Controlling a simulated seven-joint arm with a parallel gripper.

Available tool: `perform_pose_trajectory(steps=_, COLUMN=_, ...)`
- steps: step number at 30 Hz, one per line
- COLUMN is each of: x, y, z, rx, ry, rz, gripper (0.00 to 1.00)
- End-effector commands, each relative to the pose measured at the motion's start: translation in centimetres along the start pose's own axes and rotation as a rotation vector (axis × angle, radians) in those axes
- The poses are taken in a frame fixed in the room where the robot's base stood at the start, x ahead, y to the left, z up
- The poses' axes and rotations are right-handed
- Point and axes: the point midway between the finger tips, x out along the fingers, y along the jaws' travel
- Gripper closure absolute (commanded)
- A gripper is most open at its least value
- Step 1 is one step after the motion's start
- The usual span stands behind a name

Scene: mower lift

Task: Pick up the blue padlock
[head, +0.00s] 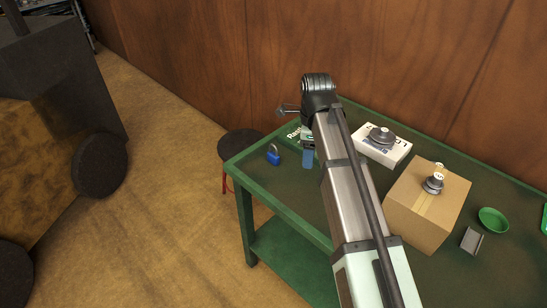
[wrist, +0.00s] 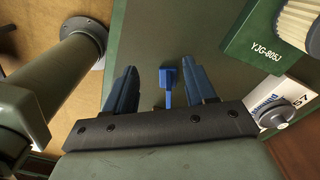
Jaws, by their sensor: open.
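The blue padlock (head: 273,155) stands near the left corner of the green table (head: 345,195) in the head view. My gripper (head: 308,161) is just to its right in that view, pointing down, partly hidden by my arm. In the wrist view my gripper (wrist: 162,68) shows two blue fingers spread apart. A narrow blue thing (wrist: 168,76), which looks like the padlock, shows between the fingers, with a gap on each side. I cannot tell how far beyond the fingertips it is. Nothing is held.
A green box (wrist: 272,45) with a label is close on the right in the wrist view. A white box (head: 383,150), a cardboard box (head: 418,212), a green bowl (head: 493,219) and a grey piece (head: 471,240) lie to the right. A stool (head: 240,143) stands beyond the table's left edge.

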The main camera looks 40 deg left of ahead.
Motion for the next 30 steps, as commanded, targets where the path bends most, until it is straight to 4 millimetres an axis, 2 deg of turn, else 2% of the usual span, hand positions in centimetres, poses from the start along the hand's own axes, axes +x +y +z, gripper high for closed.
perform_pose_trajectory(steps=1, x=0.0, y=-1.2, z=2.0, rx=-0.021, ry=0.003, rz=0.006, gripper=0.45)
perform_pose_trajectory(steps=6, x=0.1, y=-4.5, z=7.8, rx=-0.052, ry=0.009, rz=0.014, gripper=0.45)
perform_pose_trajectory(steps=9, x=0.1, y=-6.6, z=10.3, rx=-0.010, ry=0.010, rz=0.013, gripper=0.45)
perform_pose_trajectory(steps=12, x=0.0, y=-9.1, z=11.7, rx=0.083, ry=0.007, rz=0.006, gripper=0.45)
perform_pose_trajectory(steps=15, x=-0.4, y=-10.9, z=12.5, rx=0.195, ry=0.001, rz=-0.005, gripper=0.45)
perform_pose_trajectory(steps=18, x=-0.5, y=-11.5, z=12.8, rx=0.309, ry=-0.006, rz=-0.015, gripper=0.45)
perform_pose_trajectory(steps=24, x=-0.5, y=-11.7, z=12.9, rx=0.495, ry=-0.018, rz=-0.027, gripper=0.45)
perform_pose_trajectory(steps=30, x=-0.2, y=-11.7, z=12.9, rx=0.571, ry=-0.020, rz=-0.028, gripper=0.45)
